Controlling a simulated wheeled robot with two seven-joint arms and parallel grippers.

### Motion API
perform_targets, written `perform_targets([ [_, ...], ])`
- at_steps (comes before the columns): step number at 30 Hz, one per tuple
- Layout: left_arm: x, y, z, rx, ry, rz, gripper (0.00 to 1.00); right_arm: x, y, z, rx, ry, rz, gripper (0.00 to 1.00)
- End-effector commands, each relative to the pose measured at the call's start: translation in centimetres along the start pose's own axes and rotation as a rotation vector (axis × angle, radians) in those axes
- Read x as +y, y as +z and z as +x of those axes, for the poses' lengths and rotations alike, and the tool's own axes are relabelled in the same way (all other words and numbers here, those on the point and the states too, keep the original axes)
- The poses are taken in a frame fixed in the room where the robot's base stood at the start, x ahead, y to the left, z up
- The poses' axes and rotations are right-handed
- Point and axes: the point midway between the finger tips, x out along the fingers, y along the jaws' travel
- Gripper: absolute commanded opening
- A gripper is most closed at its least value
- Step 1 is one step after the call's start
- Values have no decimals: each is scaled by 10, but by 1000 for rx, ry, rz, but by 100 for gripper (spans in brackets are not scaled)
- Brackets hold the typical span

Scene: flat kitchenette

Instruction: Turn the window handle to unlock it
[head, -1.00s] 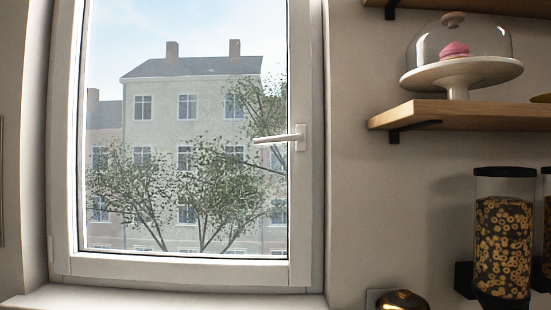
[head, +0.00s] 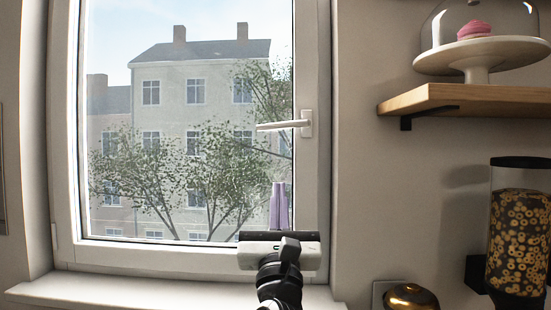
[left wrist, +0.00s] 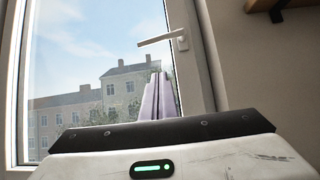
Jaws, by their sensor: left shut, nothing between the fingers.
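The white window handle (head: 287,125) sits on the right side of the window frame (head: 312,200). Its lever lies level and points left over the glass. It also shows in the left wrist view (left wrist: 163,39), up and ahead of my fingers. My left gripper (head: 279,186) is below the handle, in front of the lower right of the window. Its purple fingers point up, are shut together and hold nothing; they are apart from the handle. In the left wrist view the left gripper (left wrist: 158,76) shows the fingers close together. My right gripper is not in view.
A wooden shelf (head: 470,98) with a glass-domed cake stand (head: 480,52) juts out at the right. A cereal dispenser (head: 518,230) and a brass dome (head: 409,297) are at the lower right. The windowsill (head: 150,290) runs below. The space around the handle is clear.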

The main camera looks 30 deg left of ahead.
Motion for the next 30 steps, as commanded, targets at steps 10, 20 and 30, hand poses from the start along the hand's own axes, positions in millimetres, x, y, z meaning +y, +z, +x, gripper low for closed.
perform_targets([
  [10,4,10,41,26,16,-118,0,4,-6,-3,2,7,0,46],
  [20,5,7,111,26,16,-115,0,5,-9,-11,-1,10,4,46],
  [30,8,32,139,25,13,-116,0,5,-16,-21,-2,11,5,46],
])
